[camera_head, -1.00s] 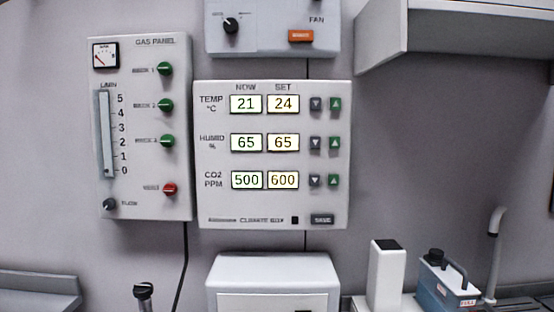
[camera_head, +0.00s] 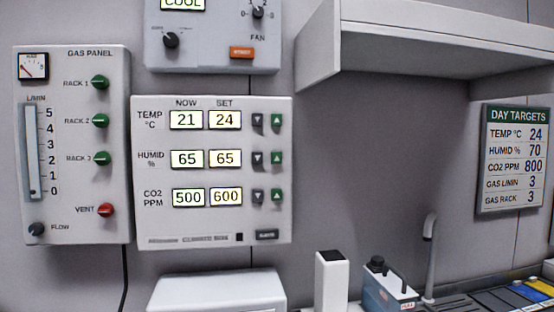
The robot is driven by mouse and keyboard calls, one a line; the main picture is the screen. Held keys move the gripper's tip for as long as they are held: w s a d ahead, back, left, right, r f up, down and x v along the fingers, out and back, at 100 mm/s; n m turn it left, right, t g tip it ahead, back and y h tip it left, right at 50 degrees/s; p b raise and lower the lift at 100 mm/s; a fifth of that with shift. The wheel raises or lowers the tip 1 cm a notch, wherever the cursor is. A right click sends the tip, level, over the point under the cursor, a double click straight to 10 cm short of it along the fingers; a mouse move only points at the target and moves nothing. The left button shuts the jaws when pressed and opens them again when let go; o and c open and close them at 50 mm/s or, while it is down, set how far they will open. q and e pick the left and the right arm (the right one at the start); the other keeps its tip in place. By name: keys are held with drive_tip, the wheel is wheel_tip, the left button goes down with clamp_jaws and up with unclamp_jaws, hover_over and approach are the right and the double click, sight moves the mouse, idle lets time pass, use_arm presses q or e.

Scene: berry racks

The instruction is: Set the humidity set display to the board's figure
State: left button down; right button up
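The climate panel (camera_head: 213,225) hangs on the wall left of centre. Its humidity set display (camera_head: 225,158) reads 65, and the humidity now display (camera_head: 187,159) also reads 65. To the right of the row are a dark down button (camera_head: 258,158) and a green up button (camera_head: 277,158). The day targets board (camera_head: 515,158) hangs on the wall at the right and lists HUMID % 70. Neither of my grippers is in view.
The gas panel (camera_head: 70,200) is at the left and a fan unit (camera_head: 213,60) is above the climate panel. A wall shelf (camera_head: 400,40) juts out at upper right. Below stand a white box (camera_head: 217,292), a white upright block (camera_head: 332,283) and a blue device (camera_head: 388,290).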

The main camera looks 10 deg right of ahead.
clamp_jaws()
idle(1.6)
